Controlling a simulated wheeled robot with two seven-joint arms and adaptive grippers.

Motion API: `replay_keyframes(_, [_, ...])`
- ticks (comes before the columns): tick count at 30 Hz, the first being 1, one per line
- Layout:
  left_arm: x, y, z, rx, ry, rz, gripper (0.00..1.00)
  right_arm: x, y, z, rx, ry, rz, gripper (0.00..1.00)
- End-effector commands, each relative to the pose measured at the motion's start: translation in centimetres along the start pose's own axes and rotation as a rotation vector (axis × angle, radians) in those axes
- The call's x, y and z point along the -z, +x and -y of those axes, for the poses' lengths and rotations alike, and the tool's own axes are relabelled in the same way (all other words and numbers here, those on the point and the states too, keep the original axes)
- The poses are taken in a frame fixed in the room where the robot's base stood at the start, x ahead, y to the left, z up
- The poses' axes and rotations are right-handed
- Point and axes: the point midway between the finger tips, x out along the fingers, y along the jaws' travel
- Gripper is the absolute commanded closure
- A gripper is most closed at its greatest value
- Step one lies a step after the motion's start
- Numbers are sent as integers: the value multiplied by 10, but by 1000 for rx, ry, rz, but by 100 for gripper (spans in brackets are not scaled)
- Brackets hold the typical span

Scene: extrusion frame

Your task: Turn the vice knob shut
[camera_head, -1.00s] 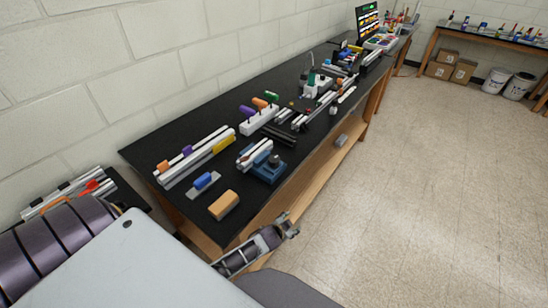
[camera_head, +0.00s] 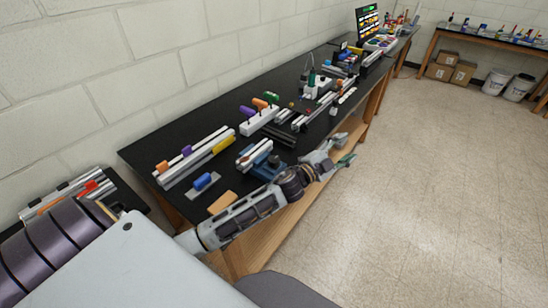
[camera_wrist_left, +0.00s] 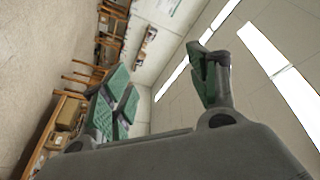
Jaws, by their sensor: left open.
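The blue vice (camera_head: 260,171) stands near the front edge of the black bench, with pale metal bars clamped in or lying across it. Its dark knob (camera_head: 275,160) shows at the right side, close behind my arm, which hides part of the vice's front. My left gripper (camera_head: 344,150) is open and empty, out past the bench's front edge, to the right of the vice and apart from it. In the left wrist view its green-padded fingers (camera_wrist_left: 163,88) are spread wide with nothing between them; the vice is not in that view. My right gripper is not in view.
A tan block (camera_head: 222,202) and a blue-topped piece (camera_head: 203,181) lie left of the vice. Behind are a rail with a yellow part (camera_head: 223,141) and a white rack with coloured handles (camera_head: 259,120). Open floor (camera_head: 440,200) lies to the right.

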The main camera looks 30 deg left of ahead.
Motion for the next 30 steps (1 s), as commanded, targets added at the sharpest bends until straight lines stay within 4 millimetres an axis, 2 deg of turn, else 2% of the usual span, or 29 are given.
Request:
replay_keyframes(1, [14, 6, 6, -3, 39, -59, 40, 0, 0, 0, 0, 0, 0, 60])
replay_keyframes(6, [60, 16, 15, -33, 170, -253, 40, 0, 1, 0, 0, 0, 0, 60])
replay_keyframes(15, [123, 15, 12, -140, 409, -561, 40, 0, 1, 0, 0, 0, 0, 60])
replay_keyframes(23, [149, 0, -2, -289, 625, -780, 40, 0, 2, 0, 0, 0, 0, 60])
replay_keyframes(30, [146, -20, -15, -473, 825, -934, 40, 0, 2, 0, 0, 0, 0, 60])
